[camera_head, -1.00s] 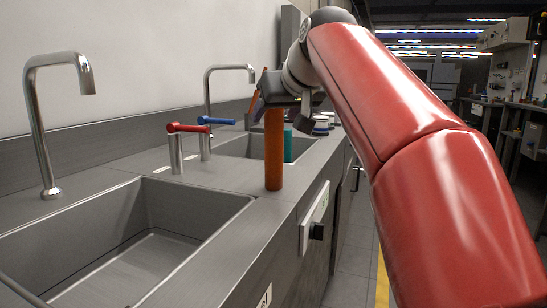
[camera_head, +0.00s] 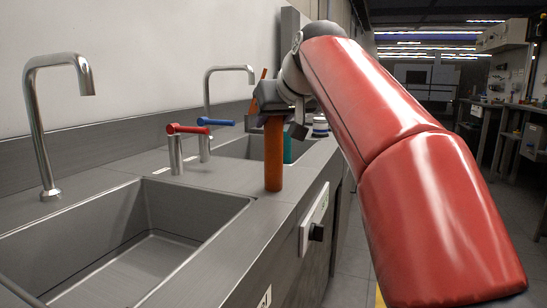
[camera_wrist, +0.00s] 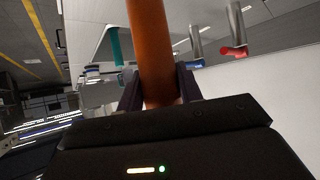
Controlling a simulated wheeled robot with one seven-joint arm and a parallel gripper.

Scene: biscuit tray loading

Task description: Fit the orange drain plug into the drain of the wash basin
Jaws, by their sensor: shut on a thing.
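The orange drain plug (camera_head: 273,160) looks like a tall, smooth, upright tube. Its lower end shows against the counter strip between the two basins; I cannot tell whether it touches. My gripper (camera_head: 274,108) is at its upper end. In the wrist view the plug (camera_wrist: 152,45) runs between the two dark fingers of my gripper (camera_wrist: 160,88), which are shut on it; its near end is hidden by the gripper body. The near wash basin (camera_head: 115,255) is an empty grey sink, with no drain visible. A far basin (camera_head: 234,149) lies behind, its inside mostly hidden.
Tall taps (camera_head: 40,130) and (camera_head: 207,90) stand along the wall. Shorter fittings with a red lever (camera_head: 187,129) and a blue lever (camera_head: 215,121) stand left of the plug. A teal object (camera_head: 288,148) is close behind it. Floor at the right is clear.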

